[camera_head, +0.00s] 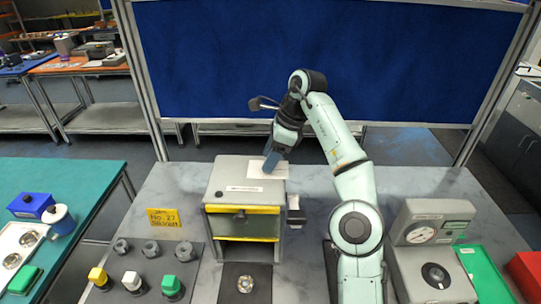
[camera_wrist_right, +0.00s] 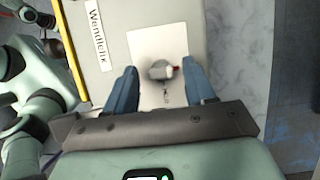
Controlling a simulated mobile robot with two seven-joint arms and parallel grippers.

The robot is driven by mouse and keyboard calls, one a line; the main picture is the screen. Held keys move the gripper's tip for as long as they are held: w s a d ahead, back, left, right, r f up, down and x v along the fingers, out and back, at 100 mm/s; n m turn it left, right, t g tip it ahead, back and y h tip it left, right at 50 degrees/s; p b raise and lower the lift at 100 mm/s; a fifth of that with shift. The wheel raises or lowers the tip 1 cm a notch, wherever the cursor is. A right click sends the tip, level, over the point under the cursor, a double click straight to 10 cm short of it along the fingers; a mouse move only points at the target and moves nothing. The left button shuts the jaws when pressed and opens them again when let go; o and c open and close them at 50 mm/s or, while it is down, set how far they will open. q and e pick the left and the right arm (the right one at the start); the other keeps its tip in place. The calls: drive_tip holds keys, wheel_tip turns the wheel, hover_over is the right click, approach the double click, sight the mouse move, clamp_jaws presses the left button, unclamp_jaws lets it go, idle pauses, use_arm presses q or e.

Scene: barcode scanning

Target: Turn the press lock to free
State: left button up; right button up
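The press (camera_head: 222,178) is a grey box with a yellow-edged front window, standing mid-table in the head view. A white plate (camera_head: 279,172) lies on its top near the back right. In the right wrist view the plate (camera_wrist_right: 145,40) carries a small grey lock knob (camera_wrist_right: 160,71) with a red mark on its right side. My right gripper (camera_head: 270,160) is over the plate and hides the knob in the head view. In the right wrist view its blue fingers (camera_wrist_right: 160,88) are apart, one on each side of the knob, with gaps. My left gripper is out of view.
A yellow sign (camera_head: 163,217) and several grey, yellow, white and green knobs stand left of the press. A small part (camera_head: 245,284) lies on a dark mat in front of it. A gauge device (camera_head: 420,233) and green tray (camera_head: 482,270) are at the right.

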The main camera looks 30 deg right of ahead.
drive_tip(key=shift+r, duration=0.1)
drive_tip(key=shift+s+d+r, duration=0.15)
drive_tip(key=shift+d+r, duration=0.15)
drive_tip(key=shift+r, duration=0.2)
drive_tip(key=s+d, duration=0.6)
drive_tip(key=d, duration=0.4)
drive_tip(key=shift+d, duration=0.1)
